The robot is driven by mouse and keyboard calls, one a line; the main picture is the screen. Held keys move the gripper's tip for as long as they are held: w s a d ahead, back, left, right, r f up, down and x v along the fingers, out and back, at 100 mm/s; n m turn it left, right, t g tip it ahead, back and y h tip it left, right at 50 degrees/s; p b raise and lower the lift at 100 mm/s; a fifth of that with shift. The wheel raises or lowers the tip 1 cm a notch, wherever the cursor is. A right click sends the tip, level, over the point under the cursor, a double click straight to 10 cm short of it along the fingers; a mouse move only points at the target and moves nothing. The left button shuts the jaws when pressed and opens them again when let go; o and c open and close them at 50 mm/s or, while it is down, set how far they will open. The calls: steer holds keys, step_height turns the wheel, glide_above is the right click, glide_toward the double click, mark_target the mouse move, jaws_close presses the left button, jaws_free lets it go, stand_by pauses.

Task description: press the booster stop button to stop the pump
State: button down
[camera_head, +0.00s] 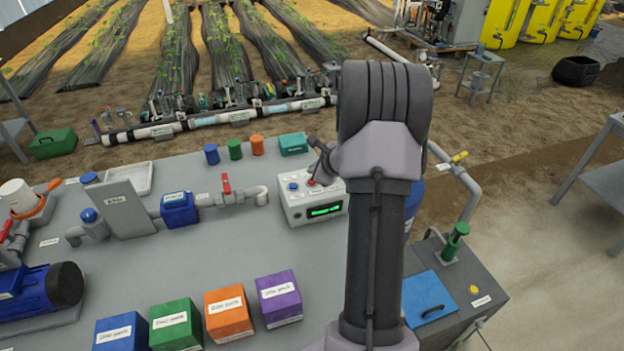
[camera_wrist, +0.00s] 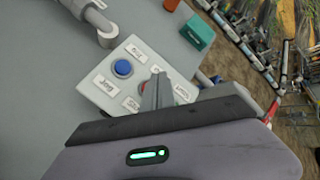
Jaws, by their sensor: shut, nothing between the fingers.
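The white control box (camera_head: 312,210) sits on the grey bench with a lit green display on its front. A blue button (camera_head: 293,186) stands on its top and shows plainly in the wrist view (camera_wrist: 122,68). A red button (camera_wrist: 141,87) is partly hidden by my fingers; which label belongs to it I cannot read surely. My gripper (camera_wrist: 157,84) is shut and empty, with its fingertips over the box top beside the red button. In the head view my gripper (camera_head: 322,168) is partly behind my arm. I cannot tell whether the tips touch the button.
A teal box (camera_head: 293,143) stands just behind the control box. A pipe with a red-handled valve (camera_head: 226,186) lies to its left. Several coloured boxes, such as the purple one (camera_head: 279,299), stand along the bench front. Bare bench lies between.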

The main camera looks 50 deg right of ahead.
steer(key=shift+r+p, duration=1.15)
steer(key=shift+r, duration=0.75)
steer(key=shift+a, duration=0.1)
